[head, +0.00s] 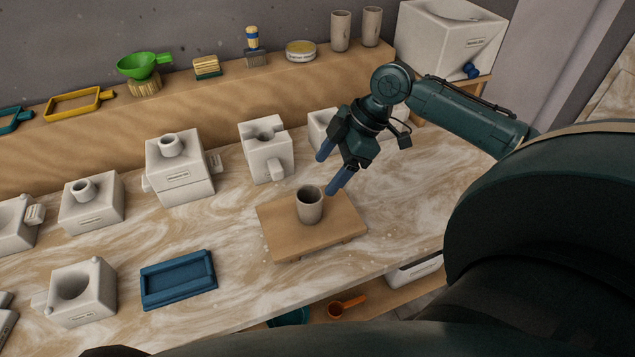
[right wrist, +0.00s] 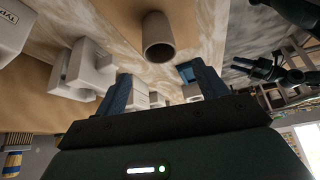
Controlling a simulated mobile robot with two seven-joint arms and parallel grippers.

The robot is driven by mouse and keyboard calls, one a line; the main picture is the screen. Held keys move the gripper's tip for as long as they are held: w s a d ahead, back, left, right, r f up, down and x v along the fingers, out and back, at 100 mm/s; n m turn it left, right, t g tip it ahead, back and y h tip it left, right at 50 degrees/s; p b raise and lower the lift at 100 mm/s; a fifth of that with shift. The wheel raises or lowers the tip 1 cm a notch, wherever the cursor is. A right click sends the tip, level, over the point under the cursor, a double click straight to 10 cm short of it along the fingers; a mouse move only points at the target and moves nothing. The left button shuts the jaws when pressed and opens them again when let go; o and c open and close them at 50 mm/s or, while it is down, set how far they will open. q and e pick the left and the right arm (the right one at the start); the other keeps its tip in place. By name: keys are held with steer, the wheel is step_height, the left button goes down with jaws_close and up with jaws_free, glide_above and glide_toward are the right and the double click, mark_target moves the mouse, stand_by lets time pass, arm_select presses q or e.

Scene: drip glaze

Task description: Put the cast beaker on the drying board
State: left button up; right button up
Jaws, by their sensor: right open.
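The cast beaker (head: 309,205), a small grey-beige cup, stands upright on the wooden drying board (head: 285,238) on the marbled table. My right gripper (head: 328,171) is open, just behind and to the right of the beaker in the head view, with its blue fingers clear of it. In the right wrist view the beaker (right wrist: 158,40) shows beyond the spread fingers (right wrist: 158,75), with nothing between them. A dark gripper, seemingly my left one (right wrist: 285,72), shows small at the right of that view. Its jaw state is unclear.
White plaster moulds (head: 180,185) stand left of and behind the board. A blue tray (head: 178,280) lies to its left. Table right of the board is clear.

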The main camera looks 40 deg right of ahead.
steer(key=v, duration=0.5)
steer(key=shift+r, duration=0.1)
stand_by(0.4)
